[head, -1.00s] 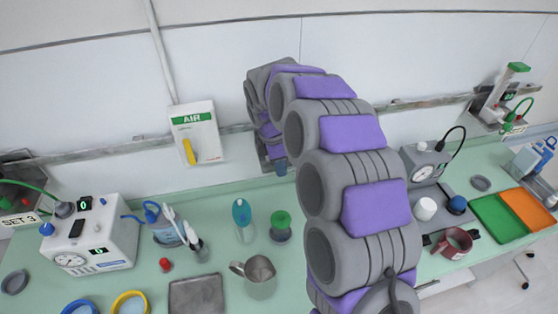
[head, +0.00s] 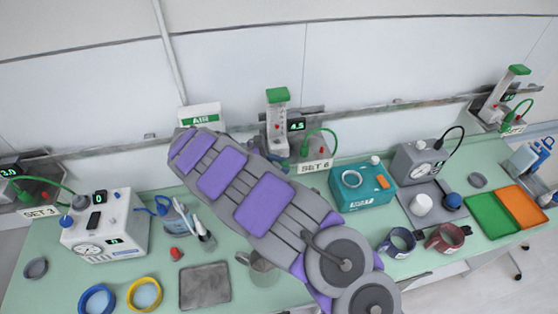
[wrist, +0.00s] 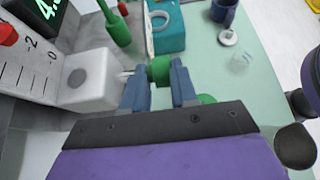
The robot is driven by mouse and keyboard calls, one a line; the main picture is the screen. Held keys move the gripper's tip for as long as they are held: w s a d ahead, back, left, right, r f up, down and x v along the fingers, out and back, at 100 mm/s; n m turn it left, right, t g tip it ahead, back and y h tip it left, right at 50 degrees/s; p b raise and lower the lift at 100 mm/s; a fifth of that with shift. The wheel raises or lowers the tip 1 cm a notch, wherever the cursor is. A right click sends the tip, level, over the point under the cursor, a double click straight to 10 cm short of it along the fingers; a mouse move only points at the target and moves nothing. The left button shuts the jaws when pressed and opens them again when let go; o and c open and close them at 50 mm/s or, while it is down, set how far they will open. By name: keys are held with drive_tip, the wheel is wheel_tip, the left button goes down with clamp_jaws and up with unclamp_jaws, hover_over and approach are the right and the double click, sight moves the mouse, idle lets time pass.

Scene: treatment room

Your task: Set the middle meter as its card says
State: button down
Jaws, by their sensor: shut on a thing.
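The middle meter (head: 278,125) stands at the wall rail in the head view, with a green cap, a clear scaled tube and a small display (head: 297,125) that reads 4.5. Its card (head: 315,166) reads SET 6. In the wrist view its white block (wrist: 90,80) and part of the scale (wrist: 28,65) show at the left; the display is cut off. My gripper (wrist: 158,82) is shut on the green knob (wrist: 159,68) at the side of the block, one finger on each side. In the head view my arm hides the gripper and knob.
A left meter with card SET 3 (head: 42,212) and a right meter (head: 498,95) share the rail. A teal box (head: 350,196), a grey gauge box (head: 418,160), mugs and trays crowd the bench. My arm crosses above the bench and hides its middle.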

drive_tip(key=shift+s+a+f+t+h, duration=0.1)
drive_tip(key=shift+f+t+h, duration=0.1)
drive_tip(key=shift+h, duration=0.4)
drive_tip(key=shift+s+f+t+h, duration=0.1)
drive_tip(key=shift+f+h, duration=0.05)
drive_tip(key=shift+h, duration=0.45)
drive_tip(key=c, duration=1.2)
unclamp_jaws()
drive_tip(key=shift+c, duration=0.2)
drive_tip(key=shift+o, duration=0.7)
drive_tip(key=shift+s+a+r, duration=0.1)
drive_tip(key=shift+o, duration=0.5)
drive_tip(key=shift+a, duration=0.1)
drive_tip(key=shift+r, duration=0.1)
